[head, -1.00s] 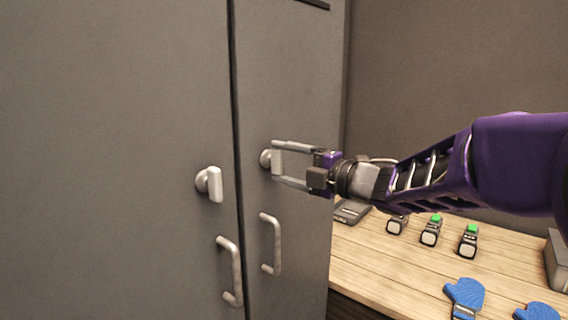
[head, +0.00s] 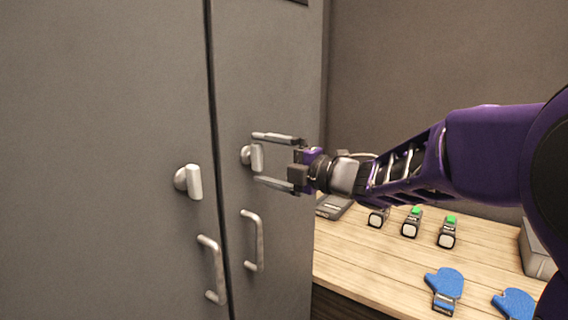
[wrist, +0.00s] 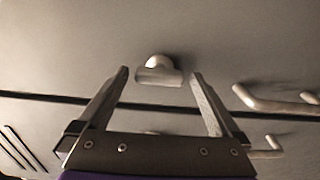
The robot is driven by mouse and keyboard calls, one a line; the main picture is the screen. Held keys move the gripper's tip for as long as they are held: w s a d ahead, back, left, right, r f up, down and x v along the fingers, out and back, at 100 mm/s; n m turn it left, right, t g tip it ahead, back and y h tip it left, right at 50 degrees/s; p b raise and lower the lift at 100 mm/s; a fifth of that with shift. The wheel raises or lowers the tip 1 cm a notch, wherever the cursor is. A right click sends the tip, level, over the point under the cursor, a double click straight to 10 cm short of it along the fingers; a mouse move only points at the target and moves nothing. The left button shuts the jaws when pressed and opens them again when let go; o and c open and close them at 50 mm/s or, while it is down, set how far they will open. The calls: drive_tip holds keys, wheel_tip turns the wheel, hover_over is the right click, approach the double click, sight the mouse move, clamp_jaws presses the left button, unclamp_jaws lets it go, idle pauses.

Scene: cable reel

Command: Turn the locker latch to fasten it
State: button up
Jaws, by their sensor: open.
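The grey locker has two doors, each with a knob latch. The right door's latch (head: 256,157) has its short bar upright, and it also shows in the wrist view (wrist: 159,75). My gripper (head: 255,158) is open, with one finger above the bar and one below. In the wrist view the latch appears between the fingertips (wrist: 159,73), with a gap on both sides. The left door's latch (head: 194,182) is also upright, and nothing is near it. In the wrist view it is mostly hidden by my gripper.
Bar handles sit below the latches, on the left door (head: 213,270) and the right door (head: 255,241). A wooden bench (head: 385,275) to the right holds several small devices with green tops, blue mitts (head: 445,283) and a grey box (head: 537,250).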

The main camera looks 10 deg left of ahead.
drive_tip(key=v, duration=1.7)
drive_tip(key=shift+d+p, duration=0.1)
drive_tip(key=shift+p, duration=0.2)
